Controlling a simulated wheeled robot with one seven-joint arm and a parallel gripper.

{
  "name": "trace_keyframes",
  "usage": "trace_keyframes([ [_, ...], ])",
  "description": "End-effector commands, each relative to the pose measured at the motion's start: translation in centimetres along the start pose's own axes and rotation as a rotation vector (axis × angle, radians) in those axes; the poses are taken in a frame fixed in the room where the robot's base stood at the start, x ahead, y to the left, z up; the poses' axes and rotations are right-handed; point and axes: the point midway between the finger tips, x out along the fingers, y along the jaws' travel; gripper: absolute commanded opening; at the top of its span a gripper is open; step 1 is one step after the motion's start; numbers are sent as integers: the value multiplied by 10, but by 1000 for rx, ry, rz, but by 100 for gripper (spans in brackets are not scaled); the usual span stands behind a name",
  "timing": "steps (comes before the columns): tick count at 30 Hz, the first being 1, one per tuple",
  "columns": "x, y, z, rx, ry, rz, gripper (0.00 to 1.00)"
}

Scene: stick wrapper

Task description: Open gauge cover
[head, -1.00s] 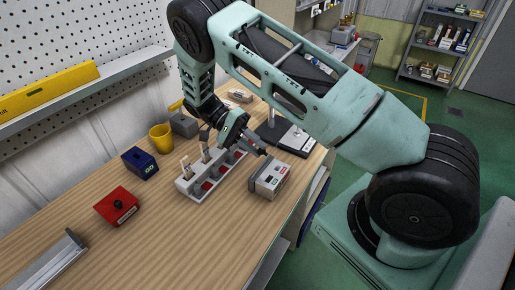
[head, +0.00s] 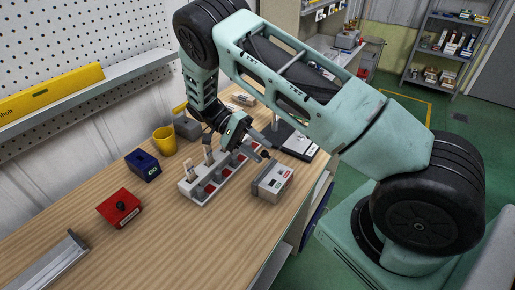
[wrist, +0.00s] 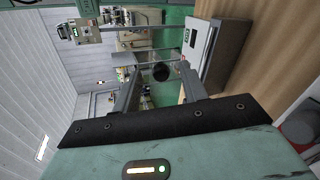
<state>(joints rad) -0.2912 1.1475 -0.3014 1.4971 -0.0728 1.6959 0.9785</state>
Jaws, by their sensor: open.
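The gauge (head: 272,182) is a light grey box with a dark display and a red mark on its face, near the front right edge of the wooden bench. I cannot make out whether its cover is open or shut. My gripper (head: 265,154) is just above and behind the gauge's top in the head view, open and empty. In the wrist view the two fingers of my gripper (wrist: 158,78) are spread apart, and the gauge (wrist: 220,50) appears sideways beside the right finger. I cannot tell whether that finger touches it.
A grey rack (head: 199,192) with red slots and upright sticks stands left of the gauge. Behind are a yellow cup (head: 164,141), a blue box (head: 143,166) and a flat dark stand (head: 298,146). A red box (head: 120,208) sits front left. Bare bench lies in front.

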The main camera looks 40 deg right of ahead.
Motion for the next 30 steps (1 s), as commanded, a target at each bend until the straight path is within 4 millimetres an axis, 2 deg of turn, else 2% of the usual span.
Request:
trace_keyframes([
  [5,-7,15,4,0,2,-4,43],
  [12,-22,56,15,1,2,-4,43],
  [18,-31,81,22,0,2,-2,43],
  [22,-34,88,24,1,1,-1,43],
  [29,-34,90,24,1,0,0,43],
  [30,-34,90,24,0,1,0,37],
])
